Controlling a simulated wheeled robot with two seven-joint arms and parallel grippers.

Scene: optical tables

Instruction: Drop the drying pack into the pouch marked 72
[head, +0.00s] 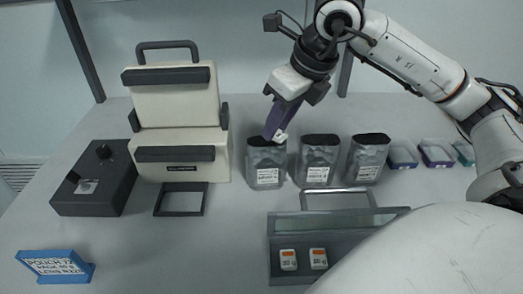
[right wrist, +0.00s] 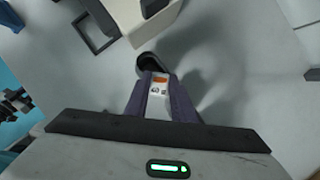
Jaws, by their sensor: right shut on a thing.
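My right gripper (head: 277,130) has purple fingers, pointing down, shut on a small white drying pack (head: 281,137). In the right wrist view the pack (right wrist: 158,90) shows an orange mark and sits between the fingertips (right wrist: 160,98). It is at the dark open mouth of the leftmost pouch (head: 266,168); that mouth also shows in the right wrist view (right wrist: 148,62). I cannot tell whether the pack is inside the rim. A middle pouch (head: 318,160) and a right pouch (head: 366,160) stand beside it. The pouch labels are too small to read. My left gripper is not in view.
A blue sign (head: 56,266) reads "POUCH 72" on its top line. A grey tray (head: 390,213) holds two more white-and-orange packs (head: 288,260). A cream sealing machine (head: 180,110) and dark box (head: 95,180) stand left. Small shallow trays (head: 436,155) lie right.

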